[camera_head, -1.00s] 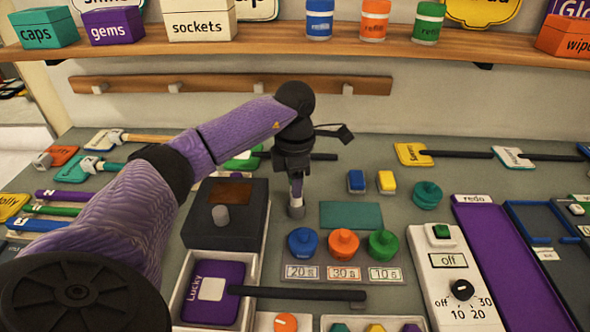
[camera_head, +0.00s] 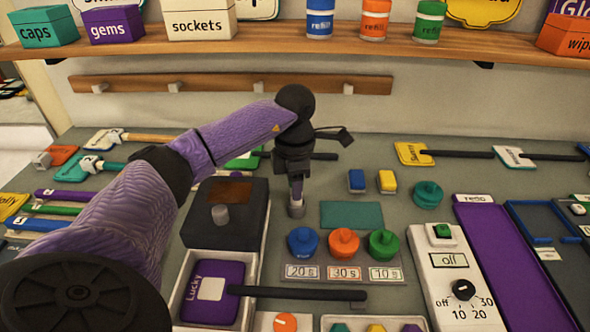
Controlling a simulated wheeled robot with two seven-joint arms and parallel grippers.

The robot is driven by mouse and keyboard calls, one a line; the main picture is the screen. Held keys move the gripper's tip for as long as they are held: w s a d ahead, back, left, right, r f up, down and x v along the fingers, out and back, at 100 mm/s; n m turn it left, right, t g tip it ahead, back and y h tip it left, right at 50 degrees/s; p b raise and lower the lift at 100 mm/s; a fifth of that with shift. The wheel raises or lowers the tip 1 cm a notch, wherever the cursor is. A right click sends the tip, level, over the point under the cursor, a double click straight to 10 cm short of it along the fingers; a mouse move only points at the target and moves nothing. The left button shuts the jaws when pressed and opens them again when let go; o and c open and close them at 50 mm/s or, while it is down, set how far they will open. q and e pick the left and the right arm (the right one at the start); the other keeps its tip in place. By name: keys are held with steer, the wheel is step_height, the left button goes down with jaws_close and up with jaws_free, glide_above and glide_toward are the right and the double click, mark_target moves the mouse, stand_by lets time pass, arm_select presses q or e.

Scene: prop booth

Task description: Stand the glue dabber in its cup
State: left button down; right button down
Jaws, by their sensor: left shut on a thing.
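My left gripper (camera_head: 295,175) points down near the middle of the bench, shut on the slim glue dabber (camera_head: 297,190). Only a short pale and purple stretch of the dabber shows below the fingers. Its lower end meets the small grey cup (camera_head: 296,210), which stands on the bench directly under the gripper. The dabber looks close to upright. I cannot tell how deep it sits in the cup. My right gripper is not in view.
A dark box (camera_head: 225,230) stands close left of the cup. Blue (camera_head: 303,241), orange (camera_head: 343,242) and green (camera_head: 384,243) knobbed pieces are in front. A teal mat (camera_head: 352,215) lies to the right. A black-handled purple paddle (camera_head: 210,294) lies in front.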

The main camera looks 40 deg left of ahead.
arm_select(q)
steer(key=shift+f, duration=0.35)
stand_by(0.8)
steer(key=shift+c, duration=0.7)
jaws_free()
step_height(320, 180, up, 3)
steer(key=shift+p, duration=1.25)
step_height(320, 180, up, 2)
steer(key=shift+r+p, duration=0.2)
steer(key=shift+p, duration=0.85)
step_height(320, 180, up, 3)
steer(key=shift+f+p, duration=0.1)
steer(key=shift+p, duration=1.15)
steer(key=shift+f, duration=0.1)
